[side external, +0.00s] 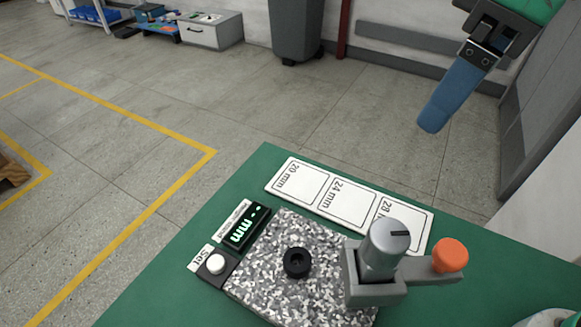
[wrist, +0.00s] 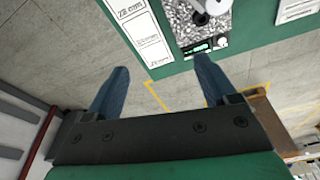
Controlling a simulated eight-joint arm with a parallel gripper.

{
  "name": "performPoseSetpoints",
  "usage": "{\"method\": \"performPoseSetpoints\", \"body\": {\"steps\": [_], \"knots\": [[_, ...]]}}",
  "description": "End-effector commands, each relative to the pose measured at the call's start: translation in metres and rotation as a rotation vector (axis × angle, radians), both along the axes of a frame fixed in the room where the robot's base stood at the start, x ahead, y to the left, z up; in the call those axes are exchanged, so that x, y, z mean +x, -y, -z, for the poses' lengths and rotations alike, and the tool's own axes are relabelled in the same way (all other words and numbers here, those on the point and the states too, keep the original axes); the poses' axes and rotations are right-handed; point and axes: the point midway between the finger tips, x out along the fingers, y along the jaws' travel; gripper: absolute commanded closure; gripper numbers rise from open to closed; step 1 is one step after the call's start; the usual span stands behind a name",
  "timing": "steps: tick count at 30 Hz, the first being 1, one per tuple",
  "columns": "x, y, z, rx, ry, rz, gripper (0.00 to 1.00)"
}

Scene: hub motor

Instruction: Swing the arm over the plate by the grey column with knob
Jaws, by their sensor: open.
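The grey column (side external: 385,250) stands in a grey bracket at the right edge of the speckled plate (side external: 268,268). A flat grey arm (side external: 418,268) reaches from it to the right, away from the plate, with an orange knob (side external: 450,255) at its end. A black ring (side external: 297,262) lies on the plate, and the arm is not above it. The plate also shows at the top of the wrist view (wrist: 183,27). My gripper (side external: 433,126) is high above the far right of the table, clear of everything. Its blue fingers are spread and empty in the wrist view (wrist: 162,63).
A lit display (side external: 244,227) and a box with a white button (side external: 216,264) sit left of the plate. A white card with size boxes (side external: 335,198) lies behind it. The green table (side external: 165,275) is clear at left. A round object (side external: 550,318) is cut off at lower right.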

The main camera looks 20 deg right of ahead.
Motion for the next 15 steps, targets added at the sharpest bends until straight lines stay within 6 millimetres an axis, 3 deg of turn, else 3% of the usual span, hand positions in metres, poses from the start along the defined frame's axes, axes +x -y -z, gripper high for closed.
{"method": "performPoseSetpoints", "body": {"steps": [3, 8, 15], "knots": [[-0.022, -0.033, 0.000, -0.058, -0.077, -0.141, 0.22], [-0.052, -0.063, 0.000, -0.141, -0.154, -0.289, 0.22], [-0.052, -0.062, 0.040, -0.142, -0.157, -0.283, 0.22]]}}
